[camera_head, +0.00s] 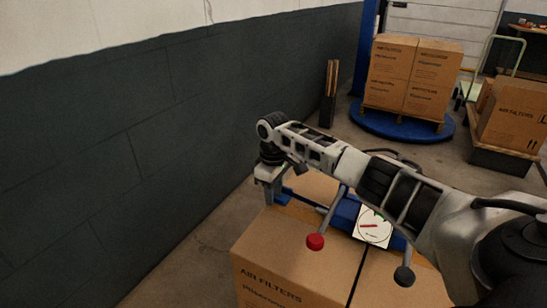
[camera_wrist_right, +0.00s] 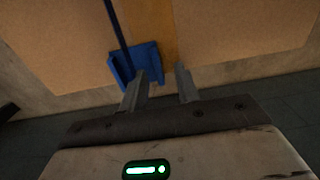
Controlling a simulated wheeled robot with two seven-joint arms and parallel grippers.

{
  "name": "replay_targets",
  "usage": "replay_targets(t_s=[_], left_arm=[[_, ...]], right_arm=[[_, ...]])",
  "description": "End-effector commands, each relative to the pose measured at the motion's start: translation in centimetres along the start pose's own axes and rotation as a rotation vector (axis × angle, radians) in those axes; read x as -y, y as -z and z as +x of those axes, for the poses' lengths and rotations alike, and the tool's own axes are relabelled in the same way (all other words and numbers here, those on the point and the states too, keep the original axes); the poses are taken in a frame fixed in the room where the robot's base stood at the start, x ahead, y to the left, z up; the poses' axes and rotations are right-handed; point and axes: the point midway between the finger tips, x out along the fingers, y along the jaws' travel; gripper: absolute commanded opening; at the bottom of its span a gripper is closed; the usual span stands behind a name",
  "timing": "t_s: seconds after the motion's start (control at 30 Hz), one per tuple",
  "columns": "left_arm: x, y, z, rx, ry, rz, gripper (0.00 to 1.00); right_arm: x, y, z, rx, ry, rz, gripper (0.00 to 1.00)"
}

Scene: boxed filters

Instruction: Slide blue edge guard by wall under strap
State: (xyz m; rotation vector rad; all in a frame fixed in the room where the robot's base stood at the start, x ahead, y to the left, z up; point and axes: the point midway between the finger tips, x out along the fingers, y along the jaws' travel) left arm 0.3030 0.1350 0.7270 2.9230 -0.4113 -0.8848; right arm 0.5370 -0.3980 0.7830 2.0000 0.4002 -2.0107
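The blue edge guard (camera_wrist_right: 146,58) sits at the box edge by the wall in the right wrist view. A blue piece, likely the same guard, shows in the head view (camera_head: 284,197), partly hidden by my right gripper. The dark blue strap (camera_wrist_right: 117,27) runs over the cardboard to the guard; whether it lies over or under the guard is unclear. My right gripper (camera_wrist_right: 160,87) is open, its fingers apart with nothing between them. Its left finger overlaps the guard's lower edge in the picture; contact cannot be told. My left gripper is not in view.
The air filter boxes (camera_head: 285,265) carry a blue strapping tool (camera_head: 344,212) with a gauge (camera_head: 373,227) and red knob (camera_head: 315,241). The dark wall (camera_head: 130,150) stands close on the left. Stacked boxes (camera_head: 410,72) and a loaded cart (camera_head: 500,158) stand behind.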

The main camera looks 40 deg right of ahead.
Motion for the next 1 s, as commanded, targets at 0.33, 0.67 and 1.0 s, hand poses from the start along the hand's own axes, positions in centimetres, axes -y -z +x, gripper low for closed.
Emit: replay_targets(t_s=[0.33,0.67,1.0], left_arm=[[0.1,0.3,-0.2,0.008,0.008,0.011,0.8],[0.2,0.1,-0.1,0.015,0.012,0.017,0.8],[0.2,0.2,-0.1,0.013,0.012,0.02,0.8]], right_arm=[[-0.1,0.1,-9.2,-0.009,-0.004,0.0,0.32],[-0.1,0.0,-14.7,-0.006,-0.002,0.001,0.32],[-0.1,0.0,-15.6,-0.005,-0.002,0.001,0.32]])
